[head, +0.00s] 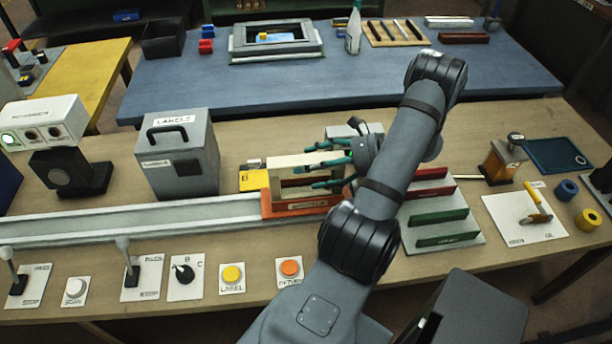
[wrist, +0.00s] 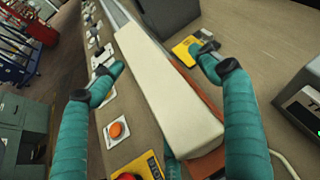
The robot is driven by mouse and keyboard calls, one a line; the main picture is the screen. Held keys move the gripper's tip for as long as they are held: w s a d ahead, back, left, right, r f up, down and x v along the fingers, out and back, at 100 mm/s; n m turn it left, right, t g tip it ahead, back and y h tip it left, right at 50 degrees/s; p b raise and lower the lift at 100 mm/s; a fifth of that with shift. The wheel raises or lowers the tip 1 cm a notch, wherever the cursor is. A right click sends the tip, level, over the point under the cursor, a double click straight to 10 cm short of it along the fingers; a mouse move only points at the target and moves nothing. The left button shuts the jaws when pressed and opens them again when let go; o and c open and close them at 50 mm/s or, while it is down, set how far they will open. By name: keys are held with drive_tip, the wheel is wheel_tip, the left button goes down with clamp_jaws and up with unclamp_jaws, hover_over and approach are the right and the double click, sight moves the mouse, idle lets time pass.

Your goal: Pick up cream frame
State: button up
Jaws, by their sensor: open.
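The cream frame (head: 284,163) sits on an orange-red holder (head: 292,208) at the right end of the pale rail. My gripper (head: 308,167) reaches over it from the right, with its teal fingers spread. In the wrist view, the frame's long cream face (wrist: 165,85) runs between the fingers of my gripper (wrist: 158,62). The fingers are apart, one on either side, with visible gaps to the cream face. The frame's right end is partly hidden by my gripper and arm in the head view.
A grey LABELS box (head: 178,155) stands left of the frame behind the rail (head: 150,218). A rack with red and green plates (head: 440,215) stands right of my arm. Buttons and levers line the front edge. A blue table (head: 350,75) lies behind.

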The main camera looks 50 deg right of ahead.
drive_tip(key=shift+w+a+f, duration=0.1)
drive_tip(key=shift+c, duration=1.1)
drive_tip(key=c, duration=1.5)
drive_tip(key=shift+c, duration=0.6)
